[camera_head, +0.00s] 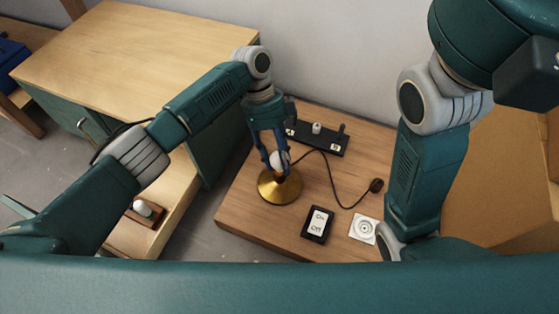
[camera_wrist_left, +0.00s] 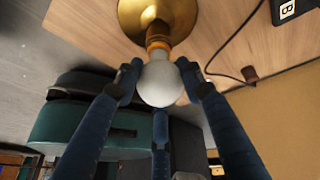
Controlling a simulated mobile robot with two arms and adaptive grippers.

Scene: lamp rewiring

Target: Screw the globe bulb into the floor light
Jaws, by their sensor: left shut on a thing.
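The globe bulb (camera_wrist_left: 160,84) is white and round. In the left wrist view it sits between the fingers of my left gripper (camera_wrist_left: 160,80), which is shut on it. The bulb is in line with the socket of the floor light (camera_wrist_left: 145,14), a round brass base with an orange-brown collar at the bulb's neck. Whether the thread is engaged cannot be told. In the head view my left gripper (camera_head: 277,160) points down over the brass base (camera_head: 280,192), and the bulb (camera_head: 279,158) shows partly between the fingers. My right gripper is out of view; only its arm shows at the right.
The low wooden table (camera_head: 250,218) also holds a black strip (camera_head: 318,138), an On/Off switch (camera_head: 318,224), a white socket plate (camera_head: 363,228) and a cable ending in a dark plug (camera_head: 376,185). A wooden desk (camera_head: 140,50) stands left; a cardboard box (camera_head: 500,170) stands right.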

